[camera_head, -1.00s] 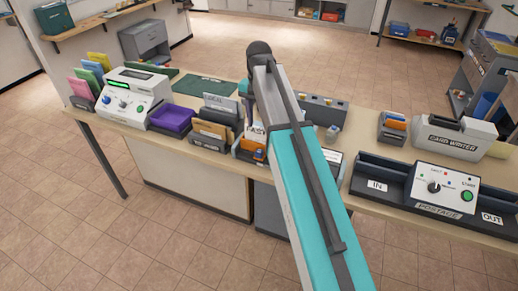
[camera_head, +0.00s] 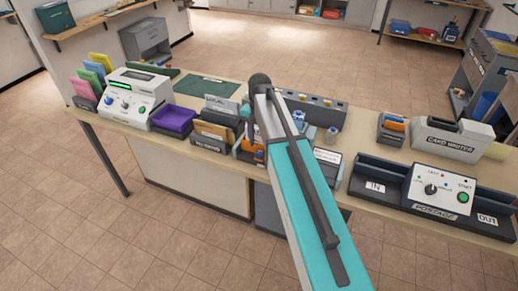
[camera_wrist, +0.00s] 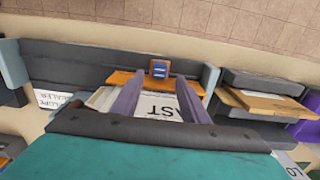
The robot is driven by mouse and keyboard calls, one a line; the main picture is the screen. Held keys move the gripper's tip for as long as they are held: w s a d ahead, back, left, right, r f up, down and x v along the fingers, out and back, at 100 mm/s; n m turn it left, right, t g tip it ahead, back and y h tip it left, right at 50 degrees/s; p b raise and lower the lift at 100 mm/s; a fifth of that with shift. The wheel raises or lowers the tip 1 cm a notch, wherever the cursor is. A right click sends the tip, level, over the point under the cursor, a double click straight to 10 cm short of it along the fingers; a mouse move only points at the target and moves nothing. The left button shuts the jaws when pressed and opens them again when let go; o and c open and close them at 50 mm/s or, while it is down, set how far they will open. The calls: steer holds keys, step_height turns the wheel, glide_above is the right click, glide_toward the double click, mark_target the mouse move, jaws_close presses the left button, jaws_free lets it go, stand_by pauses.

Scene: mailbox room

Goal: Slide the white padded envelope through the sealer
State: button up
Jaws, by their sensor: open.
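The sealer is a dark bed with pale blue-grey end walls (camera_wrist: 211,80). Its white label (camera_wrist: 53,97) reads in part "LOPE" and "EALER"; the label also shows in the head view (camera_head: 327,156), right of my arm. My gripper (camera_wrist: 160,79) is open, its two purple-grey fingers pointing down at the sealer's end. A white surface lettered "AST" (camera_wrist: 156,107) lies between and below the fingers. An orange piece with a blue block (camera_wrist: 160,69) is just beyond the fingertips. I cannot tell whether the white surface is the padded envelope. My arm hides much of the sealer in the head view.
A sorter with brown envelopes (camera_head: 213,130) and a purple tray (camera_head: 173,119) stand left on the counter. The postage machine (camera_head: 440,189) and card writer (camera_head: 453,139) stand right. A green mat (camera_head: 206,87) lies behind.

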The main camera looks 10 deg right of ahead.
mark_target(259, 152)
steer(key=shift+f+p, duration=0.6)
steer(key=shift+f, duration=1.7)
jaws_close()
steer(key=shift+a, duration=0.2)
steer(key=shift+d, duration=0.1)
